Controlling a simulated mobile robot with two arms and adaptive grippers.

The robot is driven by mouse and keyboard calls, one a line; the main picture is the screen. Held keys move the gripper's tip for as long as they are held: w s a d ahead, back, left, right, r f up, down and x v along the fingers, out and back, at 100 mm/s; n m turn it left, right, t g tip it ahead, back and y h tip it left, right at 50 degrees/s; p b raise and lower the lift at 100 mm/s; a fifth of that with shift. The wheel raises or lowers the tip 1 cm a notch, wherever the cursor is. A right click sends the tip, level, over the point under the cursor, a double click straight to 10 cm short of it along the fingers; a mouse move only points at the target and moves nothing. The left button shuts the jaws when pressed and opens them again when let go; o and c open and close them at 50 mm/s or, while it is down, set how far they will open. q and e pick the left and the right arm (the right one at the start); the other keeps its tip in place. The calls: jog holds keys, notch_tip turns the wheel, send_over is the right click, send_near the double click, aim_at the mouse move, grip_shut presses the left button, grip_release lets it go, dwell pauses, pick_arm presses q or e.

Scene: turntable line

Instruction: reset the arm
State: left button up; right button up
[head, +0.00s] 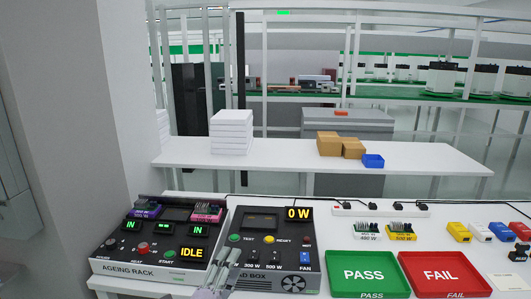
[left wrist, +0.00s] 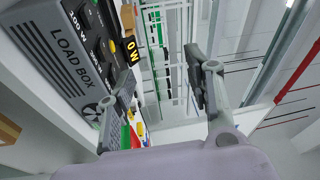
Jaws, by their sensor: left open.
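My left gripper (head: 214,280) shows at the bottom edge of the head view, in front of the gap between the ageing rack (head: 150,262) and the load box (head: 268,262). In the left wrist view my left gripper (left wrist: 160,75) has its two fingers wide apart with nothing between them. The load box (left wrist: 62,50) fills the upper left of that view, tilted, beside the left finger. The rack display reads IDLE and the load box display reads 0 W. My right gripper is not seen.
A green PASS tray (head: 368,285) and a red FAIL tray (head: 437,285) lie right of the load box. Power units, a power strip (head: 380,208) and coloured blocks stand behind them. A back table (head: 280,157) holds a white stack (head: 231,132), brown boxes (head: 328,143) and a blue bin (head: 373,161).

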pick_arm(q)
jog(key=s+a+f+n+g+y, duration=0.45)
jog(key=s+a+f+n, duration=0.2)
jog(key=f+n, duration=0.3)
jog(key=s+a+f+n+g, duration=0.2)
jog(key=s+f+n+g, duration=0.15)
jog(key=s, duration=0.55)
jog(key=s+a+f+n+g+y, duration=0.1)
jog(key=s+a+f+n+g, duration=0.15)
jog(key=s+f, duration=0.4)
jog(key=s+a+f+n+g, duration=0.2)
jog(key=s+f+n+g, duration=0.15)
jog(key=s, duration=0.65)
notch_tip(320, 180, down, 24)
jog(key=s+f+g, duration=0.1)
jog(key=g, duration=0.1)
jog(key=s+a+f+g, duration=0.1)
jog(key=s+a+f, duration=0.1)
jog(key=s+f, duration=1.4)
jog(key=shift+s+a+f+m, duration=0.15)
jog(key=shift+s+a+m, duration=0.2)
jog(key=shift+s, duration=0.35)
jog(key=shift+y, duration=0.25)
